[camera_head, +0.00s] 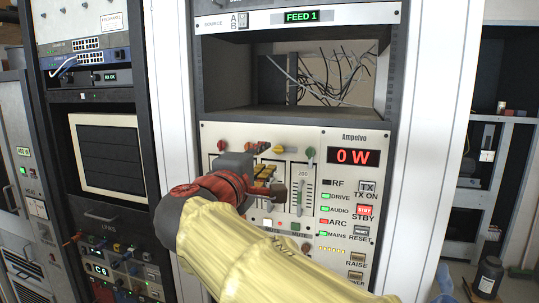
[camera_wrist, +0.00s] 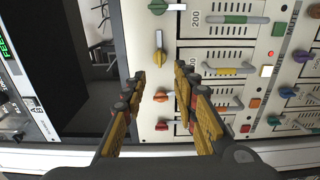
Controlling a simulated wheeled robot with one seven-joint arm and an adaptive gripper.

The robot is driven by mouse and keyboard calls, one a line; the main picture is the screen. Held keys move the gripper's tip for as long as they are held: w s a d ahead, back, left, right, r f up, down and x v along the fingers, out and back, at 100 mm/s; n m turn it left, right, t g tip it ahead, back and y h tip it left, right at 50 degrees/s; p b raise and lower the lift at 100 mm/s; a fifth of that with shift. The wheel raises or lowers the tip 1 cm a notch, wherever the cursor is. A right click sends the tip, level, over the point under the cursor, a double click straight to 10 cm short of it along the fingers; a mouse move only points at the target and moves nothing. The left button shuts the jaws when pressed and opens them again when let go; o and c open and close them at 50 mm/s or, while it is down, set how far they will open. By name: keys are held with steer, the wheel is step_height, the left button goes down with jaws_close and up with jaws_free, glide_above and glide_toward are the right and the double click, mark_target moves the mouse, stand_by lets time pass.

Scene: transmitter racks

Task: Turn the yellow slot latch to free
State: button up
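The yellow slot latch (camera_wrist: 159,56) is a small yellow knob on the cream front panel, in the upper middle of the wrist view. Its narrow lever points up in that picture. My gripper (camera_wrist: 160,73) is open, with one finger to each side of the latch's line. The fingertips lie just below the knob in the wrist view, and nothing is between the pads. Whether they touch the panel cannot be told. In the head view my gripper (camera_head: 268,174) is in front of the latch row, and my wrist hides part of it.
In the wrist view a green latch (camera_wrist: 157,7) is above the yellow one; orange (camera_wrist: 161,97) and red (camera_wrist: 161,127) latches are below, between my fingers. Coloured sliders (camera_wrist: 234,70) are at the right. An open bay (camera_head: 290,80) with loose wires is above the panel.

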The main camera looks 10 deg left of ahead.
steer(key=s, duration=0.5)
steer(key=shift+s+a, duration=0.15)
steer(key=shift+a, duration=0.05)
